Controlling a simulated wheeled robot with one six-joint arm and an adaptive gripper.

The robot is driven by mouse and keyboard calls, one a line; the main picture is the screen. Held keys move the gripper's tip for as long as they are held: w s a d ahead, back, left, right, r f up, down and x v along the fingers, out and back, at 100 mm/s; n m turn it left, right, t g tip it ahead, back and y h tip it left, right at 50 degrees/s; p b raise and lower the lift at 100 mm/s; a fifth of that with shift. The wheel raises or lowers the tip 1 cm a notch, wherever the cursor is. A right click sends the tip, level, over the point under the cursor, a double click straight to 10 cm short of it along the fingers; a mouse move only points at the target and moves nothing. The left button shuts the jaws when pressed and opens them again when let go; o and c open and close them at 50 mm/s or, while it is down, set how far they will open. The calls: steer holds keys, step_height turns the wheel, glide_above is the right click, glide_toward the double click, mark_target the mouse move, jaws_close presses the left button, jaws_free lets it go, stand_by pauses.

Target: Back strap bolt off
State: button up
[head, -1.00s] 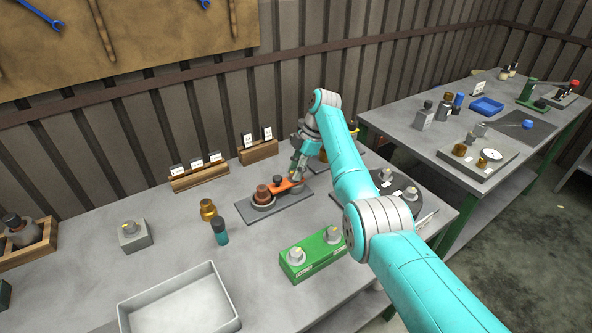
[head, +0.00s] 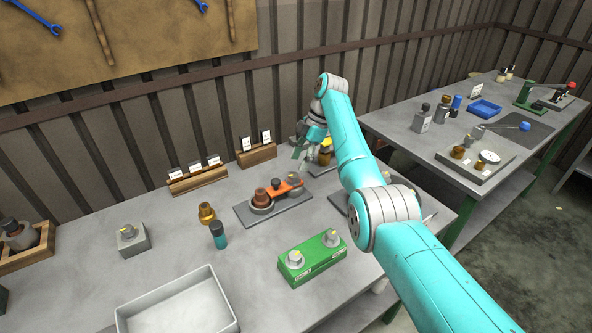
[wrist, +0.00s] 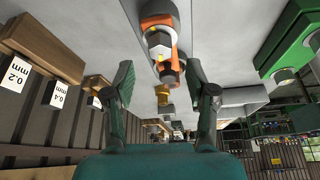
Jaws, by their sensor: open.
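The orange strap (head: 284,188) lies on a dark plate (head: 272,209) on the near bench. At its left end is a brown round part (head: 261,196). A grey bolt (head: 293,178) with a yellow mark stands at its right end. The wrist view shows the bolt (wrist: 159,42) and orange strap (wrist: 166,73) beyond and between my spread fingers. My gripper (wrist: 158,80) is open and empty. In the head view my gripper (head: 302,155) is just above and behind the bolt, apart from it. My arm hides some of the bench to the right.
A brass fitting (head: 206,213), a dark teal bottle (head: 218,235) and a grey block (head: 132,239) stand left, with a grey tray (head: 178,306) in front. Labelled wooden racks (head: 198,178) line the wall.

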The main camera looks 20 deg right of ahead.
steer(key=v, duration=0.6)
steer(key=shift+r, duration=0.25)
steer(key=shift+d, duration=0.1)
